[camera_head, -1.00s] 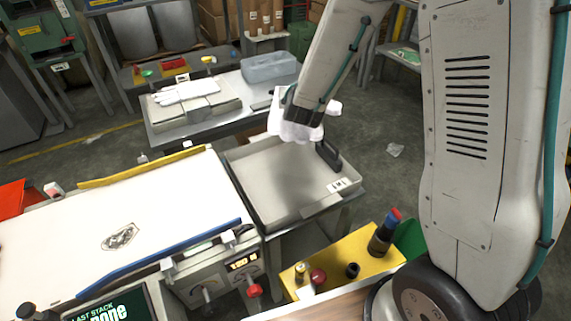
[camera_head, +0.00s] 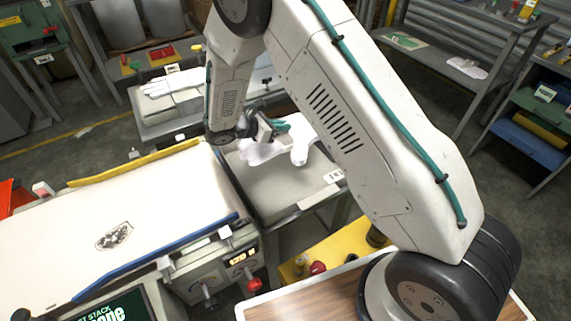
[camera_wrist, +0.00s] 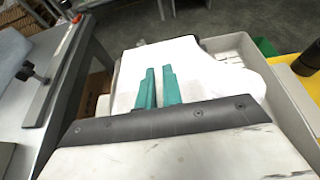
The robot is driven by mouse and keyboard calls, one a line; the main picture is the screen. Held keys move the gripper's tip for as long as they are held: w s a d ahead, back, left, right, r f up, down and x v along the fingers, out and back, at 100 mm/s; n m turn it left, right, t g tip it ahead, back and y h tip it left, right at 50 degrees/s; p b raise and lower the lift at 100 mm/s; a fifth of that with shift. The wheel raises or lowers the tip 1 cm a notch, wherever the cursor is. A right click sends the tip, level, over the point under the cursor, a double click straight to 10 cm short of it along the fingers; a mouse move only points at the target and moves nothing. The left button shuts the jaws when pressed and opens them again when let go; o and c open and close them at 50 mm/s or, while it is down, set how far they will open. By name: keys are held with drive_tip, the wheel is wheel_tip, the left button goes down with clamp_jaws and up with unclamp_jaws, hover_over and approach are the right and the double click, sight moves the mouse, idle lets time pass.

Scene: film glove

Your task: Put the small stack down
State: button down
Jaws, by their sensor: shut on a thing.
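The small stack (camera_head: 262,153) is white, flat and glove-shaped. It is over the far part of the grey tray (camera_head: 303,207) in the head view. My gripper (camera_head: 276,127) is above it with its teal fingers shut on the stack. In the wrist view my fingers (camera_wrist: 158,88) lie against the white stack (camera_wrist: 205,76), which spreads across the tray, inside its grey rim (camera_wrist: 284,106). I cannot tell whether the stack touches the tray floor.
A machine with a white bed (camera_head: 60,215), a blue bar (camera_head: 155,258) and a yellow bar (camera_head: 135,163) stands left of the tray. Behind is a table with white gloves (camera_head: 172,86). A yellow block (camera_head: 330,250) is in front. The tray's near part is bare.

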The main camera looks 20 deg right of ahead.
sight(250, 151)
wheel_tip(250, 151, down, 10)
drive_tip(key=shift+s+r, duration=0.1)
idle(0.4)
drive_tip(key=shift+f, duration=0.2)
drive_tip(key=c, duration=1.5)
unclamp_jaws()
drive_tip(key=shift+c, duration=0.2)
drive_tip(key=shift+r, duration=0.2)
drive_tip(key=v, duration=1.2)
drive_tip(key=shift+r, duration=0.1)
